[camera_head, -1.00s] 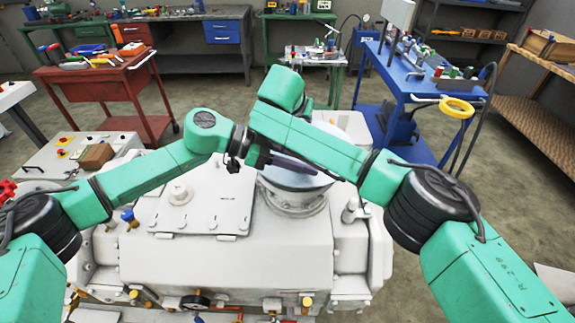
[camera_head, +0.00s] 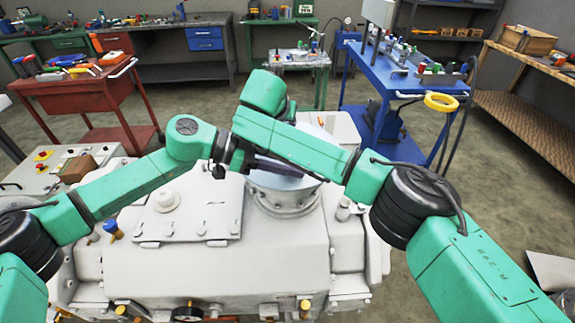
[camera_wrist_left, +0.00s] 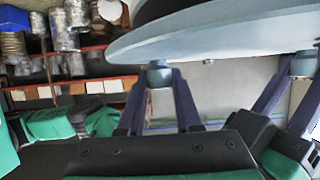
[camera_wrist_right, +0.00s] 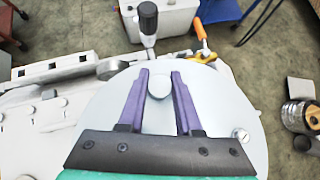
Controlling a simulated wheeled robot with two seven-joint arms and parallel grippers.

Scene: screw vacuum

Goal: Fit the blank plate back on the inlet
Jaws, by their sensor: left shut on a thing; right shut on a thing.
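The blank plate (camera_head: 292,183) is a pale grey-blue disc, seen partly behind my right arm in the head view. It appears over the round inlet flange (camera_head: 285,203) on the white pump; whether it is seated cannot be told. In the right wrist view the plate (camera_wrist_right: 205,105) shows nearly face on, and my right gripper (camera_wrist_right: 158,76) is shut on a round peg on it. In the left wrist view the plate's edge (camera_wrist_left: 225,35) spans the top, and my left gripper (camera_wrist_left: 160,76) is shut on a blue-grey peg.
A flat hatch (camera_head: 195,215) and brass fittings are on the pump (camera_head: 215,270). A black-knobbed lever (camera_wrist_right: 148,20) and an orange handle (camera_wrist_right: 202,40) stand beyond the plate. A blue workbench (camera_head: 405,78) and a red cart (camera_head: 75,90) stand behind; floor lies between.

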